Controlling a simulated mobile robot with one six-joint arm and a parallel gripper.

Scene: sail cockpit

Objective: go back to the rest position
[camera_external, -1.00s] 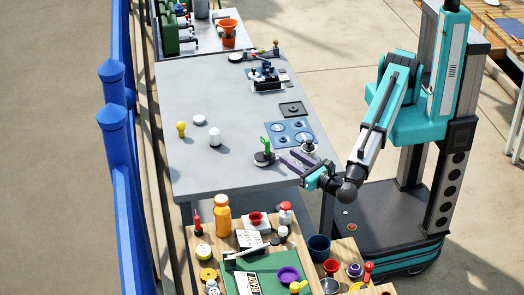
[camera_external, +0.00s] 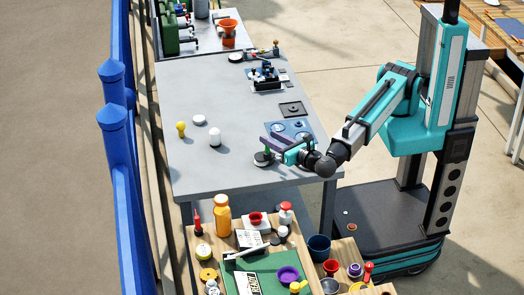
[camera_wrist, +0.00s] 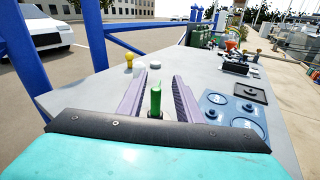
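My gripper (camera_external: 265,143) is over the right front part of the grey table (camera_external: 195,175), reaching in from the right. In the wrist view its two purple fingers (camera_wrist: 157,80) are spread apart. A green upright piece (camera_wrist: 155,100) stands between them, with a gap on each side. In the external view the dark round base (camera_external: 262,159) of this piece rests on the table just below the fingers. Most of its green part is hidden there by the gripper.
A blue plate with round recesses (camera_external: 285,128) lies behind the gripper. A white bulb-shaped piece (camera_external: 215,137), a yellow one (camera_external: 181,129) and a white disc (camera_external: 199,120) stand left. A cluttered wooden bench (camera_external: 210,262) is in front. Blue railing (camera_external: 118,180) runs along the left.

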